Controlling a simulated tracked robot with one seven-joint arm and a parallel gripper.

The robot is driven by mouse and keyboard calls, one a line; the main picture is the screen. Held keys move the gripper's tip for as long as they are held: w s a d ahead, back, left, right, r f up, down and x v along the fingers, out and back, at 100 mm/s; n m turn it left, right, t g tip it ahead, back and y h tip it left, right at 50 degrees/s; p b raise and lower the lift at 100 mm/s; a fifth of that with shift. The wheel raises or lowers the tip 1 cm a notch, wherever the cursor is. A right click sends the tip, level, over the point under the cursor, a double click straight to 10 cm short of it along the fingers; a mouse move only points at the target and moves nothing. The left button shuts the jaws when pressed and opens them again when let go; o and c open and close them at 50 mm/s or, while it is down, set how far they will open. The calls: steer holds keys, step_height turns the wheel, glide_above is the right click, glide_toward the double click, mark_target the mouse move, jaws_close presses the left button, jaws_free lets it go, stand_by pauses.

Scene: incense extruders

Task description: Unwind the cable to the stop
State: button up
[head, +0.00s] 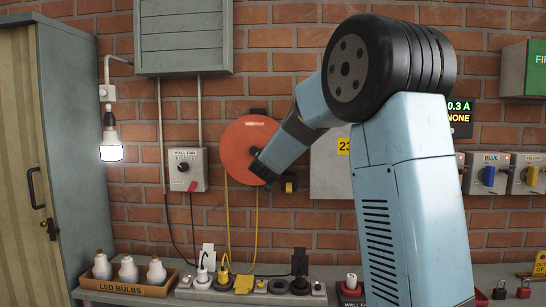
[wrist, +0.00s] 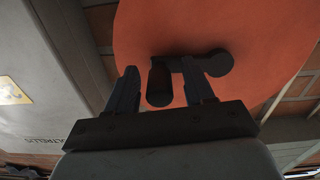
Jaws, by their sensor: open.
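The orange cable reel (head: 243,140) is mounted on the brick wall, left of my arm; its orange disc (wrist: 260,35) fills the top of the wrist view. A dark crank with a knob (wrist: 160,85) sits on the disc. My gripper (wrist: 160,68) is open, with one finger on each side of the knob; I cannot tell whether either finger touches it. In the head view my gripper (head: 265,170) is at the disc's lower right and hides the crank. A yellow cable (head: 228,220) hangs down from the reel toward the bench.
A wall fan switch box (head: 185,168) is left of the reel, and a grey panel (head: 325,165) is right of it. Below, a bench holds a power strip with plugs (head: 250,290) and a tray of LED bulbs (head: 130,288). A tall cabinet (head: 75,150) stands at left.

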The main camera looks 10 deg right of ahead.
jaws_close()
stand_by(0.5)
